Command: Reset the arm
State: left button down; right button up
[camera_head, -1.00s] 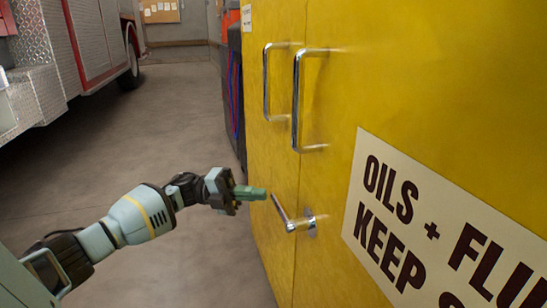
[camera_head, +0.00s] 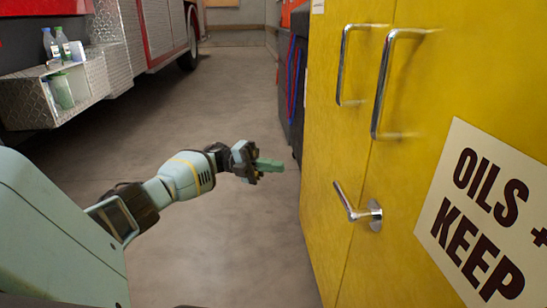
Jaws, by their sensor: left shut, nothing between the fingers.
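My left arm reaches in from the lower left. My left gripper (camera_head: 270,165) is shut and empty, with its green fingers pointing right. It hangs in the air to the left of the yellow cabinet (camera_head: 420,90), apart from it. The cabinet has a silver lever handle (camera_head: 352,205) low down, to the right of and below the gripper in the picture. Two upright pull handles (camera_head: 383,85) sit higher on its doors, which look closed. My right gripper is not in view.
A white and black sign (camera_head: 485,215) is on the cabinet. A fire truck (camera_head: 150,35) stands at the upper left, with bottles and containers (camera_head: 60,65) on its metal step (camera_head: 25,105). A dark unit with blue and red cords (camera_head: 293,75) stands beyond the cabinet. The grey floor (camera_head: 230,95) between is clear.

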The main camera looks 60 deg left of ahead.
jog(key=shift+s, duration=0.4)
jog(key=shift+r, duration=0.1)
